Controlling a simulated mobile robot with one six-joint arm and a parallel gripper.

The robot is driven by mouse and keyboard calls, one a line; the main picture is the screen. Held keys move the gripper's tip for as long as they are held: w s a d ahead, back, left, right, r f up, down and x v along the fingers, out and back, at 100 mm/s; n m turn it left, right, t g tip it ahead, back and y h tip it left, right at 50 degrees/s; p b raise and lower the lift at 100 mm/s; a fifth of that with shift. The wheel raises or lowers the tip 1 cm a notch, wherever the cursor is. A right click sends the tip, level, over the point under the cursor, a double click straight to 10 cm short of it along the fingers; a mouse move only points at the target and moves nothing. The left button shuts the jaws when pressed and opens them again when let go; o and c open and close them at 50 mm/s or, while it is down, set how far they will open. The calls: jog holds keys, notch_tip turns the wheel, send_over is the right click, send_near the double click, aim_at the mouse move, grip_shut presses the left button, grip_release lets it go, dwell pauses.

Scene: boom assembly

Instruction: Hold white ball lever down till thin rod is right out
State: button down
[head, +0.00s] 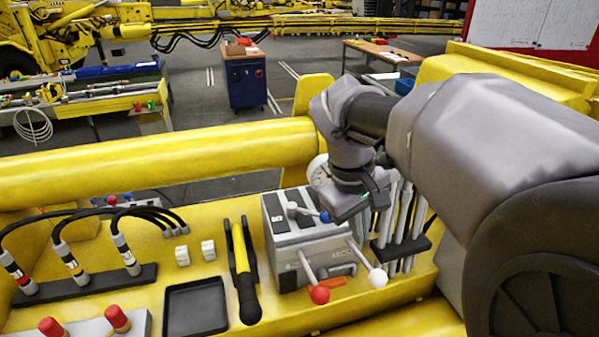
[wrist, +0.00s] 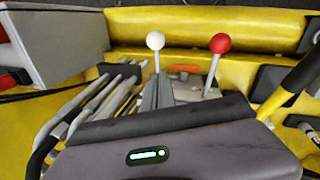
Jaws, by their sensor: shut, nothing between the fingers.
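The white ball lever (head: 377,277) sticks out from the front right of a grey control box (head: 303,240). Its white ball also shows in the wrist view (wrist: 155,40), left of the red one. My gripper (head: 347,210) is over the right rear part of the box, behind the white ball and apart from it. Its housing fills the bottom of the wrist view, with a green light on it. The gripper is shut and empty; its fingertips are largely hidden. I cannot pick out which part is the thin rod.
A red ball lever (head: 319,294) stands just left of the white one. A blue-tipped handle (head: 324,216) and a gauge (head: 319,172) are close to my gripper. A rack of grey rods (head: 401,243) stands at the right. A black tray (head: 195,307) lies left.

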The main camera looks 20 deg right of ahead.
aim_at(372, 271)
jog(key=f, duration=0.1)
jog(key=s+d+f, duration=0.1)
jog(key=f, duration=0.3)
jog(key=shift+s+d, duration=0.3)
jog(key=shift+d, duration=0.05)
jog(key=shift+s+d+f, duration=0.2)
jog(key=shift+s+f, duration=0.2)
jog(key=shift+s, duration=0.05)
jog(key=shift+w, duration=0.1)
jog(key=shift+f, duration=0.1)
